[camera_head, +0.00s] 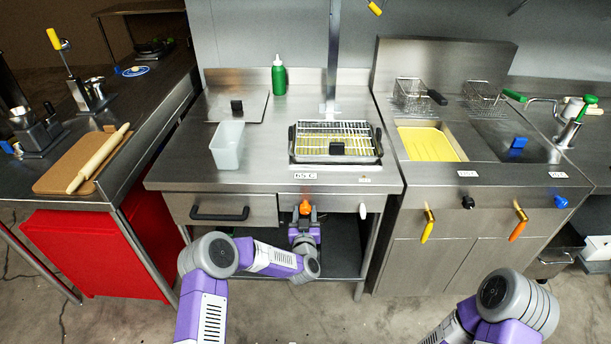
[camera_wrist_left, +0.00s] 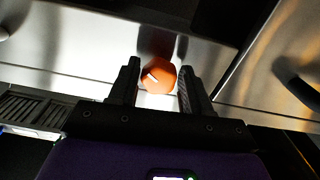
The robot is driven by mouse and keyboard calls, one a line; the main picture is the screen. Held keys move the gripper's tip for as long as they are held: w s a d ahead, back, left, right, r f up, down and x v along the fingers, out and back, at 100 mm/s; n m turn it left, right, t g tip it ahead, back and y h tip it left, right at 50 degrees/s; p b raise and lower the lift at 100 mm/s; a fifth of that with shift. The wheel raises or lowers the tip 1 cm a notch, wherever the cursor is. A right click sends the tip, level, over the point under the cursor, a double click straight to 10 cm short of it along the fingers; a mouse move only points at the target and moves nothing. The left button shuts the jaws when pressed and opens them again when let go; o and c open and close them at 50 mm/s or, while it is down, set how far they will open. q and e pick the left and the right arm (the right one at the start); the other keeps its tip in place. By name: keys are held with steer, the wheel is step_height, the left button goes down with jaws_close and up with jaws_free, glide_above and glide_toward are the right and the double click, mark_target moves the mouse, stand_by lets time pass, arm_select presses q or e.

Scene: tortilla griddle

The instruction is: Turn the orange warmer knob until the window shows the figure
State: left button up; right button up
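The orange knob (camera_head: 305,207) is on the front panel of the middle steel counter, beside the drawer. It also shows in the left wrist view (camera_wrist_left: 158,76), round with a pale pointer mark. My left gripper (camera_head: 304,220) is in front of it. In the wrist view my left gripper (camera_wrist_left: 158,82) has its two black fingers on either side of the knob, with a thin gap at the left finger; contact at the right finger is unclear. A small white window (camera_head: 305,176) with dark characters is above the knob; its figure is too small to read surely. My right gripper is out of view.
A drawer with a black handle (camera_head: 220,214) is left of the knob, and a pale knob (camera_head: 362,210) is to its right. A wire rack tray (camera_head: 336,142) and a clear bin (camera_head: 227,146) stand on the counter. The fryer (camera_head: 450,200) stands at the right.

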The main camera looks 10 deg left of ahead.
arm_select(q)
steer(key=shift+s+d+p, duration=0.25)
steer(key=shift+s+p, duration=0.1)
steer(key=shift+s, duration=0.8)
steer(key=s, duration=0.3)
steer(key=shift+s+d+p, duration=0.3)
steer(key=o, duration=0.3)
steer(key=shift+s+d+p, duration=0.1)
steer(key=shift+s+d, duration=0.05)
steer(key=shift+s, duration=0.85)
steer(key=shift+s+d+p, duration=0.15)
steer(key=shift+s+d, duration=0.05)
steer(key=shift+s, duration=0.75)
steer(key=shift+s+d+p, duration=0.1)
steer(key=shift+s+d, duration=0.05)
steer(key=shift+s, duration=0.85)
